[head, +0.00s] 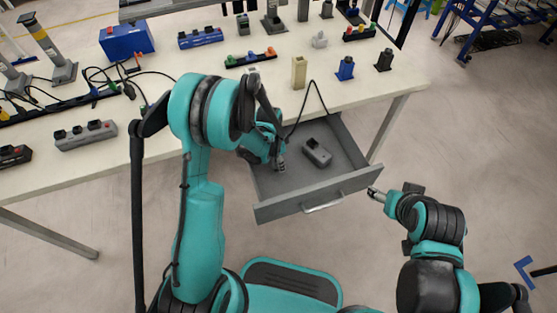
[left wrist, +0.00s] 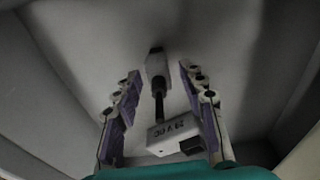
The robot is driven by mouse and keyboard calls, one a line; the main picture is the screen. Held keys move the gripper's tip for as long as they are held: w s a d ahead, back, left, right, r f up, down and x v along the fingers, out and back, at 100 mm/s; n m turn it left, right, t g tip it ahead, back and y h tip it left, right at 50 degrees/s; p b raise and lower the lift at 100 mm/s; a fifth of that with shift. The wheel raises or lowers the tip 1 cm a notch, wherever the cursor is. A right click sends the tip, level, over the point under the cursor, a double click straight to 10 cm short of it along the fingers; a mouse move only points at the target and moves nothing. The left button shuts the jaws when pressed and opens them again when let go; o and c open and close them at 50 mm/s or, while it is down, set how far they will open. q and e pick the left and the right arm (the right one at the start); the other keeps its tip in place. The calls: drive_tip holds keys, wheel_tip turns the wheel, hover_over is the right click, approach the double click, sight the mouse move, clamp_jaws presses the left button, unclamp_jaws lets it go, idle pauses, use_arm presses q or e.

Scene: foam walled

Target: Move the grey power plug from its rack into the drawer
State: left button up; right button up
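The drawer (head: 285,209) is pulled out under the table. A grey block (head: 316,152) with a dark recess, which looks like the power plug, lies on its floor. My left gripper (head: 280,165) is inside the drawer, left of the block and partly hidden by my arm. In the left wrist view my left gripper (left wrist: 160,112) has its fingers spread. A light box labelled 24V DC (left wrist: 172,136) shows between them, with a gap at the left finger; contact at the right finger is unclear. My right gripper (head: 375,194) is outside the drawer's front right corner.
A thin black cable (head: 312,85) loops above the drawer's back edge. The tabletop (head: 215,62) holds a beige block (head: 299,72), a blue plug (head: 345,68), a black plug (head: 383,60) and a grey power strip (head: 86,135).

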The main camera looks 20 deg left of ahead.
use_arm(q)
drive_tip(key=shift+r, duration=0.1)
wheel_tip(320, 180, up, 11)
drive_tip(key=a+p, duration=0.1)
drive_tip(key=p, duration=0.4)
wheel_tip(320, 180, up, 13)
drive_tip(key=n+t, duration=0.3)
drive_tip(key=n, duration=0.2)
hover_over(275, 161)
drive_tip(key=s, duration=0.7)
drive_tip(key=s+a+r+n+t, duration=0.1)
drive_tip(key=s+r+n, duration=0.1)
drive_tip(key=s, duration=0.3)
drive_tip(key=s+a+r+n+t+y, duration=0.1)
drive_tip(key=s+r+n+t, duration=0.1)
drive_tip(key=s+r+n, duration=0.1)
drive_tip(key=shift+s+n, duration=0.5)
drive_tip(key=shift+s, duration=0.35)
